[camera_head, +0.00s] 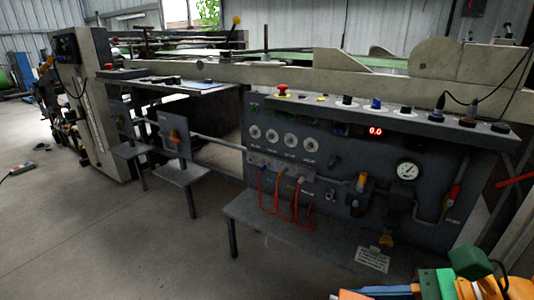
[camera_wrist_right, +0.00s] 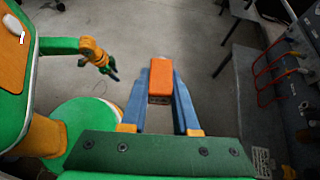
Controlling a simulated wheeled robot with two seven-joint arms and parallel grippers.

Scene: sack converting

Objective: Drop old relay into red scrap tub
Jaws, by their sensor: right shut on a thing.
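My right gripper (camera_wrist_right: 161,97) is shut on an orange block with a dark lower face, which I take to be the old relay (camera_wrist_right: 160,73). In the right wrist view the block sits between the two blue fingers, held above the grey floor. In the head view only green, orange and blue parts of my own arm show at the bottom right; the block cannot be made out there. My left gripper (camera_wrist_right: 112,73) shows small and dark at the left of the right wrist view, and its jaw opening is unclear. No red scrap tub is visible in either view.
A grey machine panel (camera_head: 330,155) with gauges, knobs and red hoses stands ahead. A grey shelf (camera_head: 300,238) juts out below it. A small bracket shelf (camera_head: 180,172) is further left. Open concrete floor (camera_head: 100,240) lies at the left.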

